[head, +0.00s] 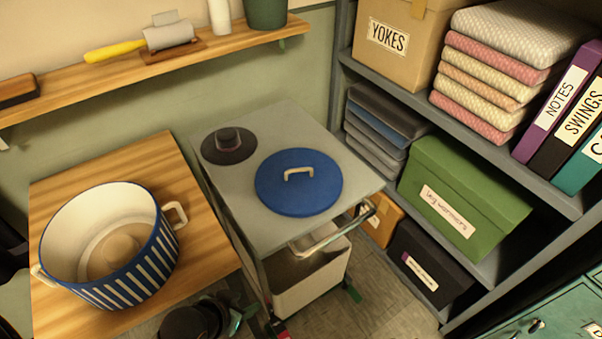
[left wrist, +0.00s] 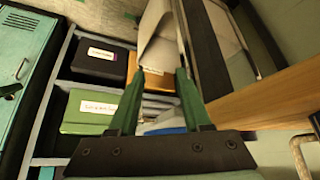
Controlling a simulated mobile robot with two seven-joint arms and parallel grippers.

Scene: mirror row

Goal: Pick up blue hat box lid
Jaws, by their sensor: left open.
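The blue hat box lid (head: 299,190), a round disc with a cream handle (head: 298,173), lies flat on top of the grey cart (head: 240,215). A blue-and-white striped hat box (head: 130,275) stands open on the wooden table to the left. My left gripper (head: 237,322) is low at the bottom edge, in front of the cart and below the lid, clear of it and partly cut off. Its two green fingers (left wrist: 160,80) are apart with nothing held between them in the left wrist view. I cannot make out the lid there. My right gripper is not in view.
A dark round object (head: 229,144) sits behind the lid on the cart. The cart has a metal handle (head: 325,236) at its front right. Shelves with a green box (head: 463,200), folded cloths and binders stand to the right. A wooden wall shelf (head: 215,47) runs behind.

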